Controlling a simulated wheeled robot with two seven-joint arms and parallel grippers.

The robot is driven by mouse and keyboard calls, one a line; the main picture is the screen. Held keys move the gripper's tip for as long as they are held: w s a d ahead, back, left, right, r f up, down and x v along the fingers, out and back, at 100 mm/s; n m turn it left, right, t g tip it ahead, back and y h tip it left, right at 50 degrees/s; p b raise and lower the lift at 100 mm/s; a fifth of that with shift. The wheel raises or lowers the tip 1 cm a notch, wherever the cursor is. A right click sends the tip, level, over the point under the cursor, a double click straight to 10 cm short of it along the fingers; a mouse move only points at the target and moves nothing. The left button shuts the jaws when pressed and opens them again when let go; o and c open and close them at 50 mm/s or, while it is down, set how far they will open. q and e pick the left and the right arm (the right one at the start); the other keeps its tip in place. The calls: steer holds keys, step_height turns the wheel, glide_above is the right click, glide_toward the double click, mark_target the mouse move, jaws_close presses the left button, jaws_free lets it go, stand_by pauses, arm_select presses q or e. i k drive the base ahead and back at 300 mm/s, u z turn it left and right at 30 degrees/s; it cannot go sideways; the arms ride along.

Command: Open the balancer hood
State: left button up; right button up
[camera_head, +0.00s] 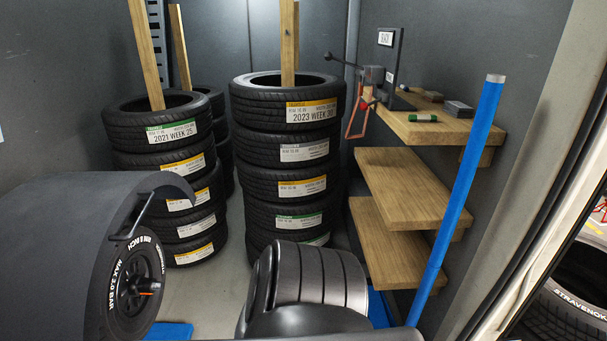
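The balancer hood (65,215) is a large dark grey curved cover at the lower left. Its curved edge arches over the top of a wheel (120,290), and the wheel's side face shows below that edge. A dark bent handle (128,228) sits at the hood's edge, above the wheel. An orange-tipped part (150,289) sticks out at the wheel's hub. The hood's left part runs out of the picture. Neither of my grippers is in view.
Labelled tyre stacks (285,155) (160,165) stand behind. Wooden shelves (405,190) hang at the right, with a blue post (460,200) before them. A dark ribbed rounded object (310,280), unclear what, fills the lower middle. Some floor (215,270) shows between hood and stacks.

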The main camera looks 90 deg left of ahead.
mark_target(59, 233)
steer(key=i, duration=0.4)
steer(key=u, duration=3.65)
steer(key=i, duration=0.5)
